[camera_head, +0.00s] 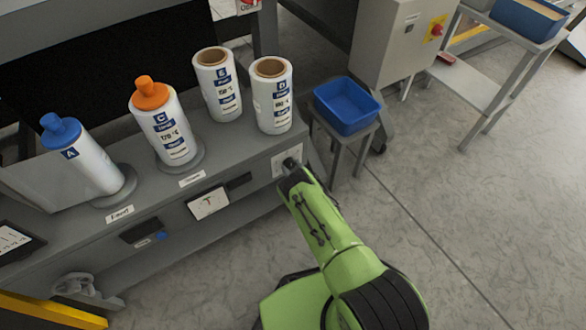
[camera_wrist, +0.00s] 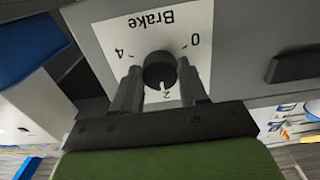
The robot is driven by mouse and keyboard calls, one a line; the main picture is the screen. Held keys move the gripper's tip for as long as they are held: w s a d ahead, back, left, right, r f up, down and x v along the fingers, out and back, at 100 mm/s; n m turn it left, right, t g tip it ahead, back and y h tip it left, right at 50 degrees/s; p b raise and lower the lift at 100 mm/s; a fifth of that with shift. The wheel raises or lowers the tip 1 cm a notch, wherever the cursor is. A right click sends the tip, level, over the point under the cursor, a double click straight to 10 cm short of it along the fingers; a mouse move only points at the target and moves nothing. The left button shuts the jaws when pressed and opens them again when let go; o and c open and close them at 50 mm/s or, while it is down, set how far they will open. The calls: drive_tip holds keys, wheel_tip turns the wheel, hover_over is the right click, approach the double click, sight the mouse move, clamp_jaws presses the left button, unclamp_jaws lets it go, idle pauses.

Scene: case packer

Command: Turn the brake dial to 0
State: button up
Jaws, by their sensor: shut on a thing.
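The brake dial (camera_wrist: 159,69) is a round black knob on a white plate (camera_wrist: 200,28) marked "Brake", which appears upside down in the wrist view. The plate's 4 is at left, 0 at right and 2 at the bottom. A white mark on the knob points down, close to the 2. My gripper (camera_wrist: 160,84) has one finger on each side of the knob and is shut on it. In the head view my gripper (camera_head: 291,172) is at the right end of the grey bench front and hides most of the dial.
Several labelled rolls, one with an orange cap (camera_head: 151,92) and one with a blue cap (camera_head: 61,131), stand on the grey bench (camera_head: 228,152). A blue bin (camera_head: 347,118) sits on a small stand just right of the dial. The floor at right is open.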

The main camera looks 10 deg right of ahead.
drive_tip(key=c, duration=0.3)
drive_tip(key=n, duration=0.5)
drive_tip(key=shift+d+n, duration=0.1)
drive_tip(key=shift+n, duration=0.3)
drive_tip(key=n, duration=1.2)
drive_tip(key=shift+r+n+p, duration=0.1)
drive_tip(key=shift+n+p, duration=0.2)
drive_tip(key=n, duration=0.5)
drive_tip(key=shift+p, duration=0.35)
drive_tip(key=shift+n, duration=0.4)
